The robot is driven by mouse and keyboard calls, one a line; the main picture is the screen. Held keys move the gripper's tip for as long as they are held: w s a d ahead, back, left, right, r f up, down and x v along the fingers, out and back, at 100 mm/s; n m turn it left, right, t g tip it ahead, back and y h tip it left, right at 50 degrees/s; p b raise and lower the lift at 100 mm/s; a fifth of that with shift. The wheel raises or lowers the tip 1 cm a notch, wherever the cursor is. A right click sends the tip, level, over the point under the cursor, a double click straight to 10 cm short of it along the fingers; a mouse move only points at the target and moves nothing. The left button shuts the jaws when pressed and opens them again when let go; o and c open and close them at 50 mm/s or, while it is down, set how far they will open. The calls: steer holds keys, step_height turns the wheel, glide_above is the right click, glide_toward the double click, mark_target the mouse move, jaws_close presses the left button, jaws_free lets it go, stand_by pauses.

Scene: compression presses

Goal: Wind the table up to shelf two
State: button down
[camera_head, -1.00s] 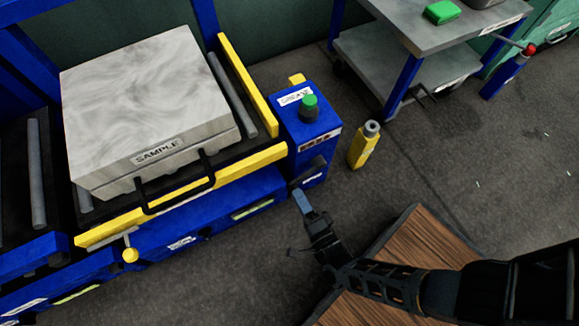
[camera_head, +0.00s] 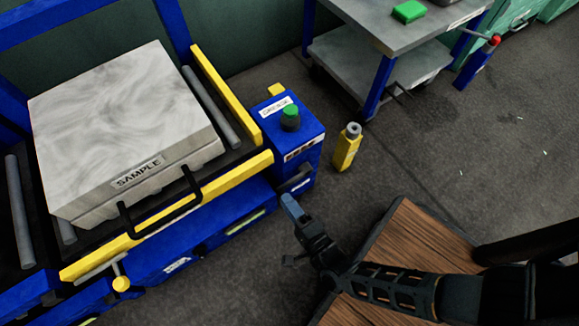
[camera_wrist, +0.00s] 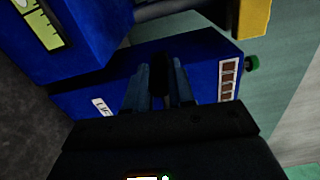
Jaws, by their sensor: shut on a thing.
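A blue lift table with a yellow front rail (camera_head: 165,215) and rollers stands at the left in the head view. A grey block marked SAMPLE (camera_head: 125,125) with a black handle lies on it. At its right is a blue box (camera_head: 302,148) with a green knob (camera_head: 290,118) on top and a dark crank-like bar (camera_head: 297,181) low on its near face. My gripper (camera_head: 291,200) is at this bar. In the wrist view my gripper (camera_wrist: 160,88) is shut on a dark piece, apparently the bar's grip, before the blue box (camera_wrist: 100,85). Shelf marks are not readable.
A yellow bottle (camera_head: 345,150) stands on the floor right of the box. A grey two-tier cart (camera_head: 350,62) with a green item (camera_head: 408,12) stands behind. A wooden top (camera_head: 415,255) is under my arm. Grey floor lies between.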

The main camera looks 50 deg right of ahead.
steer(key=shift+w+d+r, duration=0.15)
steer(key=shift+d+r, duration=0.1)
steer(key=c, duration=1.3)
jaws_free()
steer(key=o, duration=0.3)
steer(key=shift+a+f, duration=0.1)
steer(key=shift+f, duration=0.05)
steer(key=shift+o, duration=0.2)
steer(key=v, duration=0.8)
steer(key=shift+p, duration=0.35)
